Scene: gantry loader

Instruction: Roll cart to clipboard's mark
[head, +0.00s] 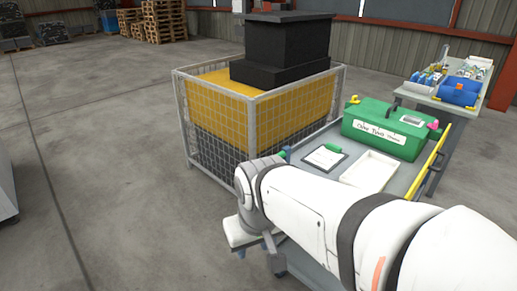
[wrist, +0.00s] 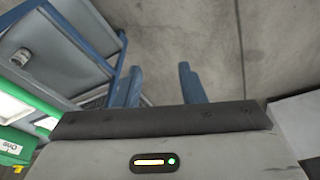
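The cart (head: 318,183) has a grey-blue top and a yellow handle bar (head: 440,150) at its right end. A clipboard (head: 325,158) with a white sheet lies on it; the writing is too small to read. My arm crosses in front of the cart and hides much of its near side. In the wrist view, the cart's blue frame (wrist: 75,40) is at the left. My gripper (wrist: 157,68) has two blue fingers apart, with bare floor showing between them. It is beside the frame; I cannot tell whether it touches. I see no floor mark.
A green toolbox (head: 388,128) and a white tray (head: 369,170) are on the cart. A wire cage bin (head: 250,120) with yellow panels and a dark block stands close behind. A table (head: 445,105) with blue bins is at the right.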

